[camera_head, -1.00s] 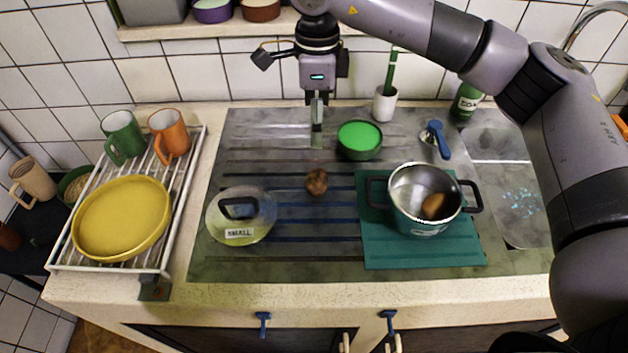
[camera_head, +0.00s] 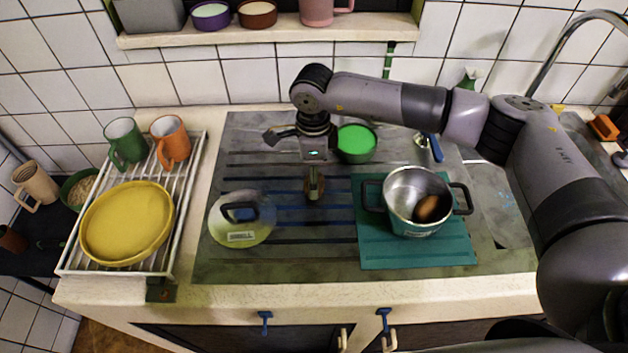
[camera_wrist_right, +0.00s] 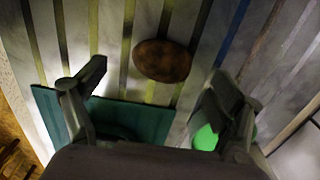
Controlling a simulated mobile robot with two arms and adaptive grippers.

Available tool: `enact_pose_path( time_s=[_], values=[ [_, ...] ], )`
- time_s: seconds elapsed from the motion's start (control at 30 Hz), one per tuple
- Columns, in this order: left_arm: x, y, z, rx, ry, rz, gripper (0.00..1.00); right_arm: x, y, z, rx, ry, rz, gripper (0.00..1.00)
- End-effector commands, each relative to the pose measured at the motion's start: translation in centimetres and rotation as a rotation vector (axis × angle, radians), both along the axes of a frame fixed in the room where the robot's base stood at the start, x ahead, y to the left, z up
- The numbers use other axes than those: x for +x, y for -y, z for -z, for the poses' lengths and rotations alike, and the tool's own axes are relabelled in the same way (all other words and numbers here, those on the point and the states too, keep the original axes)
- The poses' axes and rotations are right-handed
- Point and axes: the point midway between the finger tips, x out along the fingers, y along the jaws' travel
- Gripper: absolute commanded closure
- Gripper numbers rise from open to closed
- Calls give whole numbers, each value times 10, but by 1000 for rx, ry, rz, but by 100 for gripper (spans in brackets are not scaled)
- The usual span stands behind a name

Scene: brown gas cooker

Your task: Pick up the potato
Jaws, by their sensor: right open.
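The brown, oval potato (camera_wrist_right: 162,58) lies on the striped worktop in the right wrist view. Another brown, potato-like item (camera_head: 427,208) lies inside the metal pot (camera_head: 403,220). My left gripper is out of view.
The pot stands on a teal mat (camera_head: 380,252) to the right. A glass lid (camera_head: 243,230) lies to the left and a green-filled bowl (camera_head: 356,143) stands behind. A rack (camera_head: 160,262) with a yellow plate (camera_head: 127,222) and mugs is farther left.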

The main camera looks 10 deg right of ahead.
Motion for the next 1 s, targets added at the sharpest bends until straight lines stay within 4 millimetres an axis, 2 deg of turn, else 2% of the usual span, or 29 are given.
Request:
enact_pose_path(
  time_s=[0.03, 0.1, 0.27, 0.53, 1.0],
  values=[
    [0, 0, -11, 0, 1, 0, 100, 0, 1, 4, -2, -5, 1, 12],
    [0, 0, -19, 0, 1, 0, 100, 1, 2, 14, -1, -4, 2, 12],
    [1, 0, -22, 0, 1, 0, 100, 2, 2, 36, 0, -3, 1, 12],
    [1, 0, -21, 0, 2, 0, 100, 2, 2, 40, 0, 0, 0, 12],
    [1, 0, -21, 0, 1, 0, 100, 2, 2, 40, 0, 0, 1, 43]
  ],
)
